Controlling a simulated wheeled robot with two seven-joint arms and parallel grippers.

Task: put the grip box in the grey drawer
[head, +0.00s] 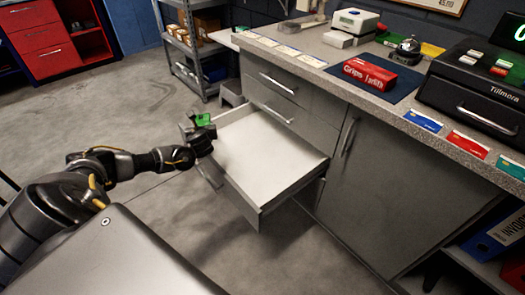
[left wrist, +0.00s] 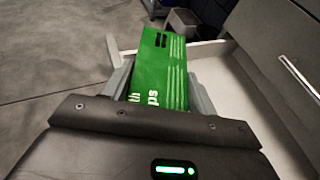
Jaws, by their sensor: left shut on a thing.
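My left gripper (head: 199,127) is shut on a green box (head: 203,119) with white lettering, partly hidden by the fingers. In the left wrist view the green box (left wrist: 160,72) stands between the two grey fingers (left wrist: 160,85), its printed face toward the camera. The grey drawer (head: 262,196) is pulled out, and its pale inside looks empty. My left gripper is at the drawer's left edge in the head view; its exact height above the rim is hard to tell. My right gripper is not in view.
A red box (head: 369,74) with grip lettering lies on a dark mat on the counter. A black till (head: 480,90), a bell (head: 407,50) and coloured cards stand nearby. A closed drawer (head: 285,90) is above the open one. A metal shelf (head: 190,60) stands behind.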

